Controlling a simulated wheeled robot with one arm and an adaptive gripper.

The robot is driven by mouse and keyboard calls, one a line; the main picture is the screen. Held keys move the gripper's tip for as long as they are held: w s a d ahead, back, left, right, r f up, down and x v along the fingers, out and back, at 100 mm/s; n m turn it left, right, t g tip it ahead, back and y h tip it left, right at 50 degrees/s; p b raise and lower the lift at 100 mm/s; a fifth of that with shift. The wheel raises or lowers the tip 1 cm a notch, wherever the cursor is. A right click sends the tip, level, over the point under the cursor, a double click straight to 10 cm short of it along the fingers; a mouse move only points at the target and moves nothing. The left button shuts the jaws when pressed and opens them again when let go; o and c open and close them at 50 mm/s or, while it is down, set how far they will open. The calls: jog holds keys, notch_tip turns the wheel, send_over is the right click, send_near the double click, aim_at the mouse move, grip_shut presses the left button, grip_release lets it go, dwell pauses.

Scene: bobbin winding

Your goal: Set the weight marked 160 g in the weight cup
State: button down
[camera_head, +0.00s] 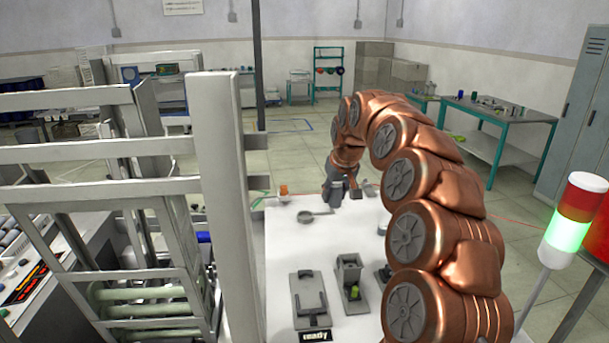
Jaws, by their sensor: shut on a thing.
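My gripper (335,200) is small and far off in the head view, at the end of my copper-coloured arm, over the back part of the white table (282,245). It is shut on a small grey thing that I can hardly tell from the fingers. No weight marking can be read. A round grey dish with a short handle (305,217) lies to the left of and nearer than my gripper; I cannot tell if it is the weight cup. A small grey piece (369,189) sits just right of my gripper.
A small orange thing (283,191) stands at the table's back left. Grey fixtures (309,296) and (350,276) a holder with a green part stand at the front, by a "ready" display (314,336). A grey frame (228,200) rises at the left. My arm hides the table's right side.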

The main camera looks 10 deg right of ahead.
jog(key=w+r+m+p, duration=0.1)
jog(key=w+r, duration=0.1)
jog(key=w, duration=0.5)
jog(key=n, duration=0.1)
send_over(303, 213)
jog(key=s, duration=0.1)
jog(key=shift+s+d+f+b, duration=0.1)
jog(key=shift+f+b, duration=0.2)
jog(key=shift+f, duration=4.45)
jog(key=shift+s, duration=0.1)
jog(key=shift+f+b, duration=1.3)
jog(key=shift+f, duration=0.5)
jog(key=c, duration=0.7)
grip_release()
jog(key=shift+r, duration=0.1)
